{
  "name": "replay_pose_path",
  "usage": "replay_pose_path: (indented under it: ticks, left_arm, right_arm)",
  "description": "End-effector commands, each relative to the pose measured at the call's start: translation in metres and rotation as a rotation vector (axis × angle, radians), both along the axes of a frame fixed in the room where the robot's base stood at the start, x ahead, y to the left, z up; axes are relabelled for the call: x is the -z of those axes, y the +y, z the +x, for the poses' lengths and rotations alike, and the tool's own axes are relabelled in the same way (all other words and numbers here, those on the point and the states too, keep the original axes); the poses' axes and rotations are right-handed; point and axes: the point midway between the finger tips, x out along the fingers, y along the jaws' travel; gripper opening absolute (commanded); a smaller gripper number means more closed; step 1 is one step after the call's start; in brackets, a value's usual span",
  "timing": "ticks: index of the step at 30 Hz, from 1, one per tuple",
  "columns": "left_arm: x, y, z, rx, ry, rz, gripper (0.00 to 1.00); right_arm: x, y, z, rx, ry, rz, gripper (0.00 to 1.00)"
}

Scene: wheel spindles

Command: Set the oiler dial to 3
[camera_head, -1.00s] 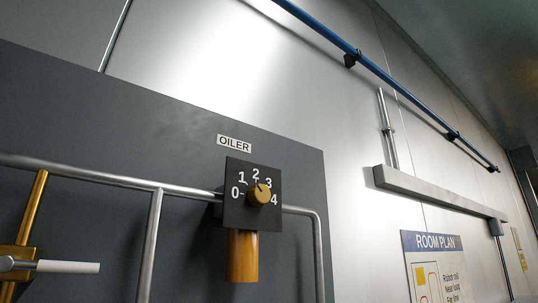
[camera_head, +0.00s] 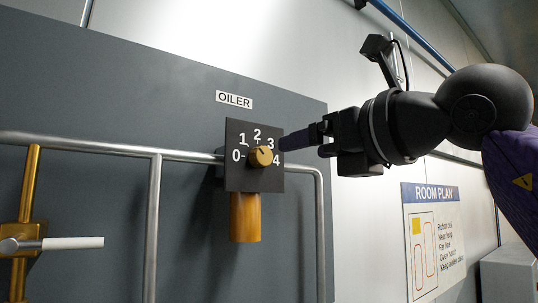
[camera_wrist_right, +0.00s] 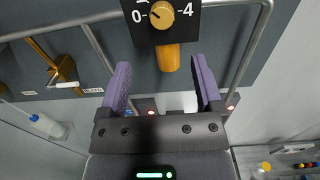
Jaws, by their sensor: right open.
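The oiler dial is a brass knob (camera_head: 261,157) on a black plate (camera_head: 240,178) marked 0 to 4, under an OILER label. Its pointer mark is small; I cannot tell for sure which number it points at. The knob also shows at the top of the wrist view (camera_wrist_right: 160,15), beyond the fingertips. My right gripper (camera_head: 286,142) comes in from the right, its fingertips close to the plate's right side near the 3. In the wrist view its two purple fingers (camera_wrist_right: 161,68) are apart with nothing between them. My left gripper is not in view.
A steel pipe rail (camera_head: 100,145) runs behind the plate and bends down at its right. A brass cylinder (camera_head: 245,217) hangs below the plate. A brass valve with a white handle (camera_head: 72,243) is at lower left. A room plan sign (camera_head: 436,240) is on the wall at right.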

Motion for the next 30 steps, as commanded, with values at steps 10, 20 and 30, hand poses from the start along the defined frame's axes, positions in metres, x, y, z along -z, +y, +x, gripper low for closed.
replay_pose_path:
  ticks: [10, 20, 30]
  left_arm:
    - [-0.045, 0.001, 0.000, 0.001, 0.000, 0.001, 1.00]
    - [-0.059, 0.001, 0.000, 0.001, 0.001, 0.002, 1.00]
    - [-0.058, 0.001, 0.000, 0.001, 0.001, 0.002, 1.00]
  right_arm:
    - [-0.009, 0.038, 0.055, 0.018, 0.004, -0.009, 0.83]
    - [-0.003, 0.055, 0.079, 0.017, -0.002, -0.008, 0.83]
    - [-0.002, 0.055, 0.078, 0.016, -0.003, -0.008, 0.41]
